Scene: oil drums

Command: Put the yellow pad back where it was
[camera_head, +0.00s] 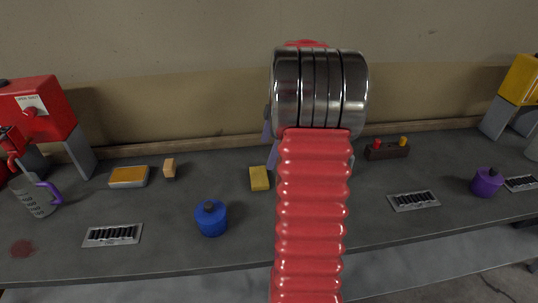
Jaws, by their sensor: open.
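A small yellow pad (259,178) lies flat on the grey bench, just left of my red ribbed arm. A flat tray or box with an orange-yellow top (128,176) lies further left. My gripper (272,155) is mostly hidden behind my arm; only a purple-grey part shows at the arm's left edge, behind and slightly right of the yellow pad. It is open and apart from the pad. Whatever lies directly behind my arm is hidden.
A blue pot (211,218) stands in front of the pad, and a small tan block (169,168) to its left. Vents (112,235) are set in the bench. A red machine (38,108) and grey jug (34,197) stand left. A switch box (387,150) and purple pot (487,182) stand right.

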